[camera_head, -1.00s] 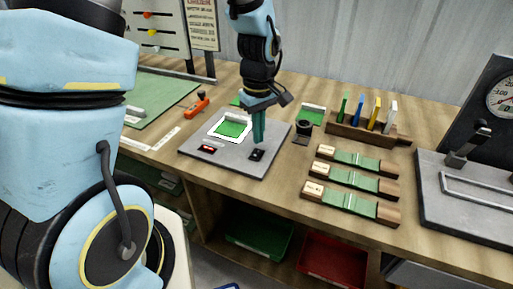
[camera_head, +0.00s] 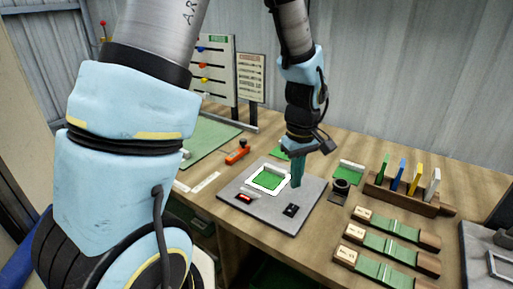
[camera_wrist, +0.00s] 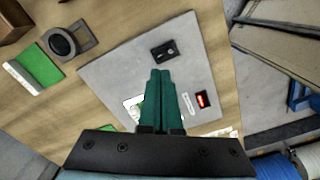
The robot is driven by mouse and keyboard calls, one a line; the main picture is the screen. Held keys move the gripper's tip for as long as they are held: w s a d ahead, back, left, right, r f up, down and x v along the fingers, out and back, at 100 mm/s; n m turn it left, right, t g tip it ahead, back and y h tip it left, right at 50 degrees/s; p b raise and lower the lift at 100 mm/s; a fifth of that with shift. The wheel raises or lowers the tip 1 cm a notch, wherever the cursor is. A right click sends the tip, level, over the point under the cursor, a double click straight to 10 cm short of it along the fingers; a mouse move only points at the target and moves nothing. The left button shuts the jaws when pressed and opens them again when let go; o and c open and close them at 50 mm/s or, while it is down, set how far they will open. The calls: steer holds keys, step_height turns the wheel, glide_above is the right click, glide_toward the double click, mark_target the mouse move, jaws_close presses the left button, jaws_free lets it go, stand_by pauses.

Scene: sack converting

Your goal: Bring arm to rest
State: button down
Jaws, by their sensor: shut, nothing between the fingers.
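My gripper (camera_head: 297,172) is shut and empty, its green fingers pointing down above the grey plate (camera_head: 265,212) on the wooden bench. In the wrist view my gripper (camera_wrist: 161,74) shows its fingers together over the same plate (camera_wrist: 110,72). My blue and grey arm rises behind it and fills the left of the head view. A green piece with a white border (camera_head: 269,181) lies on the plate. A red-lit display (camera_head: 244,197) and a black switch block (camera_head: 291,210) sit near its front edge.
An orange-handled tool (camera_head: 237,153) lies left of the plate. A black round holder (camera_head: 341,187) and a wooden rack of coloured tags (camera_head: 408,193) stand to the right, with several green-banded wooden blocks (camera_head: 397,218) in front. A board with coloured beads (camera_head: 214,70) stands behind.

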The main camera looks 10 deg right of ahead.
steer(key=a+r+m, duration=0.2)
steer(key=a+r, duration=0.1)
steer(key=a, duration=0.9)
steer(key=w+a+r+m+t, duration=0.1)
steer(key=a+r+m, duration=0.1)
steer(key=a, duration=1.1)
steer(key=shift+a+r+m+t, duration=0.15)
steer(key=shift+r+m+t, duration=0.15)
steer(key=shift+r, duration=0.55)
